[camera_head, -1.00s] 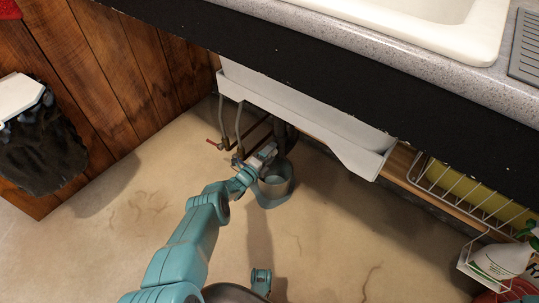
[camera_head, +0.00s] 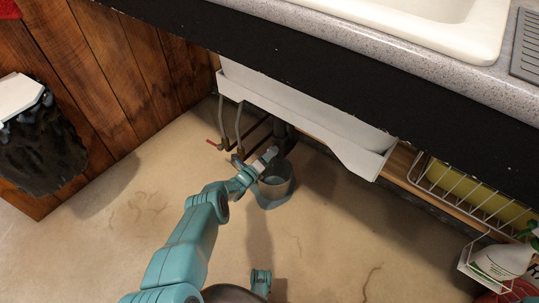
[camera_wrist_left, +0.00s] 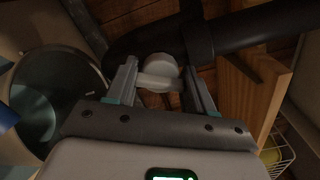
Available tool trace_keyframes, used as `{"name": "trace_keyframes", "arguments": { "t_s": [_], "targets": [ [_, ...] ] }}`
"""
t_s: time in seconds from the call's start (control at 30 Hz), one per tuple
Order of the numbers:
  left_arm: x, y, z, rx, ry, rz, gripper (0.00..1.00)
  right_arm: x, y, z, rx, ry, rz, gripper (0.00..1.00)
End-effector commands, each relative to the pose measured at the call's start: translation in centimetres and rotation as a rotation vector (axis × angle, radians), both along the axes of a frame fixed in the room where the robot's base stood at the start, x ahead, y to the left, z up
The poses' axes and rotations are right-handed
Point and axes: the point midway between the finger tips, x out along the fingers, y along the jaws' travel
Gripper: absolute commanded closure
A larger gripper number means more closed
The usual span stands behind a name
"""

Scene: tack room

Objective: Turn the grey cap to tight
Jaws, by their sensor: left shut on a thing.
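The grey cap (camera_wrist_left: 158,72) is a pale, rounded piece with a bar across it, under the dark drain pipe (camera_wrist_left: 150,38) in the left wrist view. My left gripper (camera_wrist_left: 160,78) has a finger on either side of it and is shut on it. In the head view my left gripper (camera_head: 271,153) reaches in under the sink beside the pipework, and the cap cannot be made out there. No mark showing how tight the cap is can be seen.
A bucket (camera_head: 279,190) stands on the floor just right of my left gripper. Grey hoses and a red-handled valve (camera_head: 213,144) are to the left. A white sink panel (camera_head: 310,115) hangs above. A wire rack (camera_head: 470,200) is at the right. The front floor is mostly clear.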

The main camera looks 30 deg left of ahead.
Motion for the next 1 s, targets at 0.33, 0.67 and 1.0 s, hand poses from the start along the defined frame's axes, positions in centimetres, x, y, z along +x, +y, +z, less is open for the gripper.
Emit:
{"name": "trace_keyframes", "arguments": {
  "t_s": [0.33, 0.67, 1.0],
  "targets": [
    [0.07, -0.01, 0.09, 0.327, -0.027, 0.0, 0.77, 0.03, -0.02, -0.03, 0.0, -0.001, -0.001, 0.57],
    [0.09, -0.01, 0.14, 0.638, -0.051, 0.001, 0.77, 0.0, 0.01, 0.1, 0.0, 0.0, 0.0, 0.57],
    [0.12, 0.01, 0.18, 0.903, -0.072, 0.001, 0.77, -0.05, 0.05, 0.28, 0.0, 0.0, 0.002, 0.57]
  ]
}}
